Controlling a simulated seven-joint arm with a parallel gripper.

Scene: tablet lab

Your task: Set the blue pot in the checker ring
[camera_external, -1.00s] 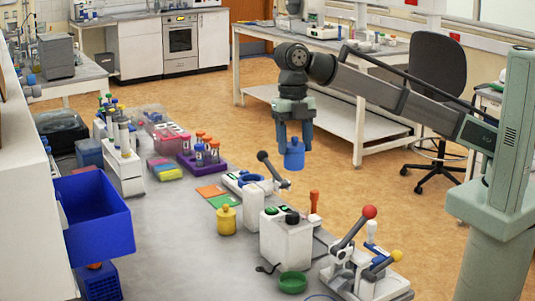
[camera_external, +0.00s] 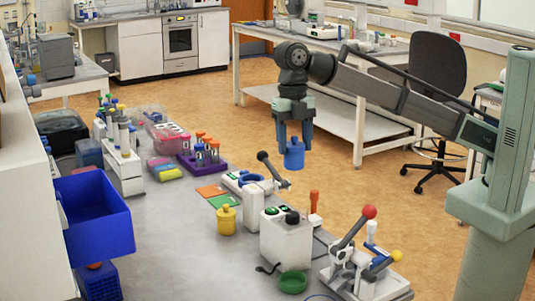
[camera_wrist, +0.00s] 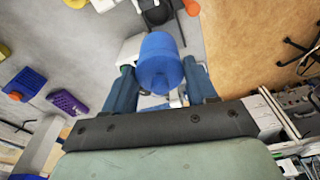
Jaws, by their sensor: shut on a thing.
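The blue pot (camera_external: 294,158) hangs upright between the fingers of my gripper (camera_external: 294,140), which is shut on it. In the wrist view the blue pot (camera_wrist: 160,62) sits between the two fingertips of my gripper (camera_wrist: 162,78). In the external view they are in the air, up and to the right of a blue ring (camera_external: 251,179) on a low white device with a grey lever. This looks like the checker ring, and it appears empty. The pot is apart from it. In the wrist view the pot and gripper hide much of what lies below.
A yellow pot (camera_external: 226,221) stands near the ring device. A white box (camera_external: 286,244) with green and black tops and a red-knobbed lever device (camera_external: 365,268) stand nearer the camera. A purple rack (camera_external: 203,160) with tubes is to the left. A grey upright lever (camera_external: 272,169) rises beside the ring.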

